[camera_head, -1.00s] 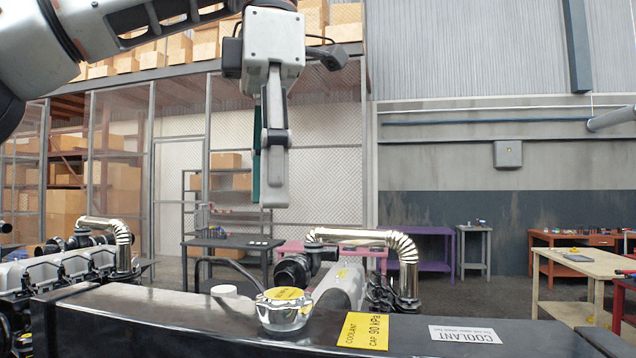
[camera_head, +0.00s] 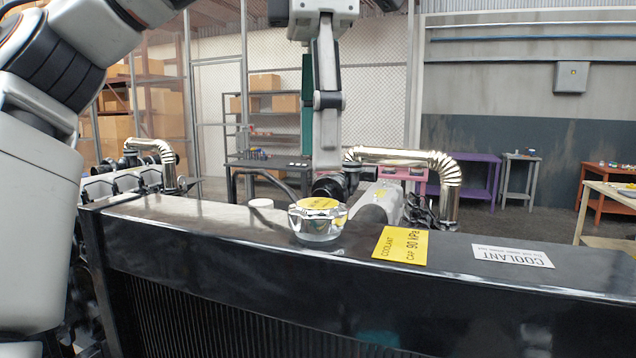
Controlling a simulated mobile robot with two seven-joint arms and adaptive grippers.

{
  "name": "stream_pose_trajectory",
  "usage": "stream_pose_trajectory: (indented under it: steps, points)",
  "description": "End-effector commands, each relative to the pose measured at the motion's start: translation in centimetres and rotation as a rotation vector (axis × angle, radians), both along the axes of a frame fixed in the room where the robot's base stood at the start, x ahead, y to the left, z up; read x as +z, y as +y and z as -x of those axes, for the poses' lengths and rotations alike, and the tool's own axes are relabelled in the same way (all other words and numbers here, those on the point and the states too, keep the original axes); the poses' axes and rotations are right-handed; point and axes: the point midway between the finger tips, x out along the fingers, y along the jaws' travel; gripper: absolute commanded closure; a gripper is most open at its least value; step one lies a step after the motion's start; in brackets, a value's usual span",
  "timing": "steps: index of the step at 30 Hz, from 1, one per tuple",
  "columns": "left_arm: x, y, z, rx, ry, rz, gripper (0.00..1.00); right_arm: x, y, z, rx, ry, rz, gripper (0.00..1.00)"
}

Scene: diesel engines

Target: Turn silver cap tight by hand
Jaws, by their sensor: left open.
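The silver cap (camera_head: 318,222) with a yellow label on top sits on the black radiator's top (camera_head: 220,222). My left gripper (camera_head: 322,165) points straight down above and just behind the cap in the picture, its fingertips apart from it. It is seen nearly edge-on, with a grey finger in front and a green strip behind. It is open and holds nothing that I can see. How far the fingers stand from the cap in depth is hard to tell. My right gripper does not show.
A yellow coolant cap label (camera_head: 400,246) and a white coolant label (camera_head: 512,256) lie flat right of the cap. A shiny bent pipe (camera_head: 415,158) rises behind the radiator.

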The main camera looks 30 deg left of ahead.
Motion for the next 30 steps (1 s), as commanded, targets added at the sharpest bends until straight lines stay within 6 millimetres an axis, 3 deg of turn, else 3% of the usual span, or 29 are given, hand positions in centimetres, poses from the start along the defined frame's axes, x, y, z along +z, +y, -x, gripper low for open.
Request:
stream_pose_trajectory:
  steps: [16, 29, 30]
  points:
    - [-5.1, 0.0, 0.0, -0.002, 0.002, 0.001, 0.35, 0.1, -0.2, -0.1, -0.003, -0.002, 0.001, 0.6]
    - [-5.0, 0.0, 0.0, 0.001, 0.0, 0.0, 0.35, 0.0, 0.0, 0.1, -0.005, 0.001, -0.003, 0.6]
    - [-5.0, 0.0, 0.0, 0.001, 0.0, 0.0, 0.43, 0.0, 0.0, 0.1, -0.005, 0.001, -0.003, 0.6]
